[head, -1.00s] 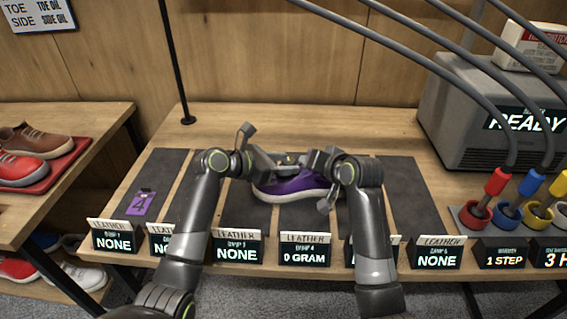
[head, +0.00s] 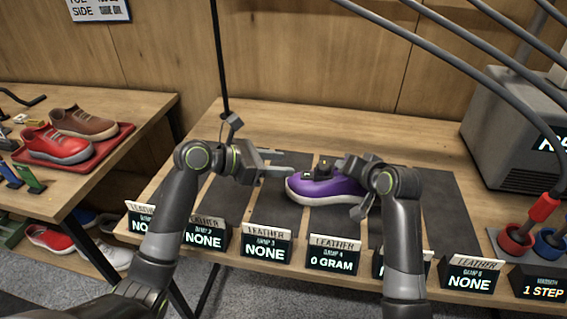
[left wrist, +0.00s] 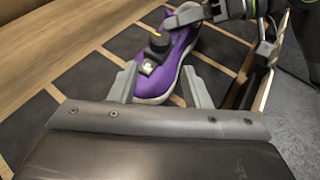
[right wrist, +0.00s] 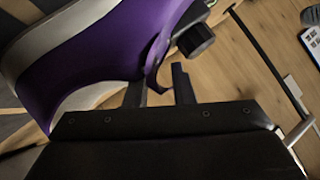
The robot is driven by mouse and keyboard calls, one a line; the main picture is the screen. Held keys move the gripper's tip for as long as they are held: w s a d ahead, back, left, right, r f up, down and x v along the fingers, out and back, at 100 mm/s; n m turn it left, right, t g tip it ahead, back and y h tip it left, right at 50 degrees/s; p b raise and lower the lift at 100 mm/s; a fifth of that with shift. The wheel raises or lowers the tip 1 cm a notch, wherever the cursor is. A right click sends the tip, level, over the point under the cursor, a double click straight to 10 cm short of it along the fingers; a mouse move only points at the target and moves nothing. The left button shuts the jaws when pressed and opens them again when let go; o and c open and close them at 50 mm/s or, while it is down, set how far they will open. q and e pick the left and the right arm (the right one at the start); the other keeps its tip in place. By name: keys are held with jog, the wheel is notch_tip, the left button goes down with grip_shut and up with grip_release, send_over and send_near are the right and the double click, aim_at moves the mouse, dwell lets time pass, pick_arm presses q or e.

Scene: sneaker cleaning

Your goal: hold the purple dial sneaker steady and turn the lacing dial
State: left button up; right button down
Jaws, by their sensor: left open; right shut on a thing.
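The purple sneaker (head: 322,190) with a white sole rests on a dark mat strip, toe to the left in the head view. Its black lacing dial (head: 324,168) stands on top; it also shows in the left wrist view (left wrist: 158,46) and the right wrist view (right wrist: 196,40). My left gripper (head: 280,164) is open and empty at the toe end, its fingers pointing toward the shoe (left wrist: 160,85). My right gripper (head: 348,168) is shut on the shoe's upper edge at the other end; its fingers show in the right wrist view (right wrist: 160,90). The far end is partly hidden by my right arm.
Several label stands, such as one reading 0 GRAM (head: 333,254), line the table's front edge. A grey machine (head: 515,130) and coloured pots (head: 515,240) stand at right. A side table holds a red tray (head: 112,150) of shoes. The mats' left part is clear.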

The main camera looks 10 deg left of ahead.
aim_at(320, 168)
pick_arm(q)
jog(key=o, duration=0.3)
jog(key=s+d+m+t+y, duration=0.1)
jog(key=s+m+t+y, duration=0.1)
jog(key=m, duration=1.4)
jog(key=s+d+m+t+y, duration=0.1)
jog(key=d+m, duration=0.1)
jog(key=m, duration=1.4)
jog(key=x, duration=1.1)
jog(key=shift+w+f, duration=0.1)
jog(key=shift+w, duration=0.2)
